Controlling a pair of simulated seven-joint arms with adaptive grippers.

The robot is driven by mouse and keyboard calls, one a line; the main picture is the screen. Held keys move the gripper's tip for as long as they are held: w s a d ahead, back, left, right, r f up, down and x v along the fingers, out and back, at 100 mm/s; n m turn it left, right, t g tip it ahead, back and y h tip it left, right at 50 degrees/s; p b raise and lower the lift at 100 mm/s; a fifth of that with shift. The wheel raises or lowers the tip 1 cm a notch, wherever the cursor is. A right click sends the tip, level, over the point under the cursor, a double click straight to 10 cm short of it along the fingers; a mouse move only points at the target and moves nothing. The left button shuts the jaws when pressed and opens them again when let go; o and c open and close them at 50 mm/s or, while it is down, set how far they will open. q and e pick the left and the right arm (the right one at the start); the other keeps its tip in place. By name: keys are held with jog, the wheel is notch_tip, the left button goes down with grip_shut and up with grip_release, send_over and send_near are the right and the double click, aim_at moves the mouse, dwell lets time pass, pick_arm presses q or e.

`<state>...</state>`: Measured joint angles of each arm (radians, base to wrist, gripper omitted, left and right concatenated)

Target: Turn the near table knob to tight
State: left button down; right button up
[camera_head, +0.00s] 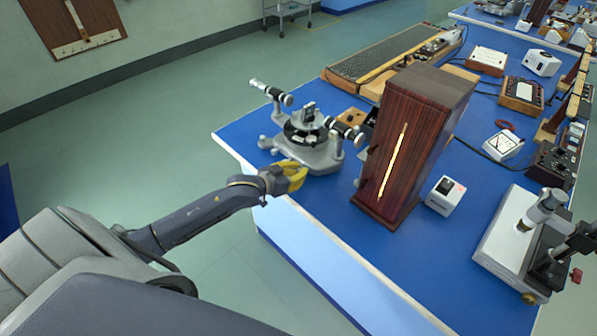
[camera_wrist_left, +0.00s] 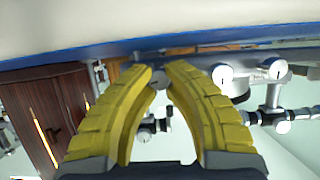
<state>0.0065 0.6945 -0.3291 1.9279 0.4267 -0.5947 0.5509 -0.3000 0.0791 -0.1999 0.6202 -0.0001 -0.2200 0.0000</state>
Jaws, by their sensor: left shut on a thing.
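A grey metal spectrometer (camera_head: 322,158) with black-ended telescope tubes stands at the blue table's left corner. My left gripper (camera_head: 298,172), with yellow fingers, reaches in at its near base edge. In the left wrist view, my left gripper (camera_wrist_left: 160,76) has its two fingertips closed around a small round grey knob (camera_wrist_left: 159,84). Other round knobs, such as a pale one (camera_wrist_left: 222,74), show to the right of the fingers there. In the head view the held knob is hidden by the fingers. The knob's marking cannot be read. My right gripper is not in view.
A tall dark wooden box with a lit slit (camera_head: 412,140) stands just right of the spectrometer; it also shows in the left wrist view (camera_wrist_left: 48,112). A small white box (camera_head: 443,197) and a grey instrument (camera_head: 505,240) stand further right. Open floor lies left of the table.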

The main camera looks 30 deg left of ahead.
pick_arm(q)
jog(key=shift+r+m+t+y, duration=0.15)
jog(key=shift+m+t+y, duration=0.35)
jog(key=shift+m, duration=0.5)
jog(key=c, duration=1.3)
grip_release()
jog(key=shift+o, duration=0.2)
jog(key=v, duration=1.2)
jog(key=shift+d, duration=0.2)
jog(key=shift+r, duration=0.1)
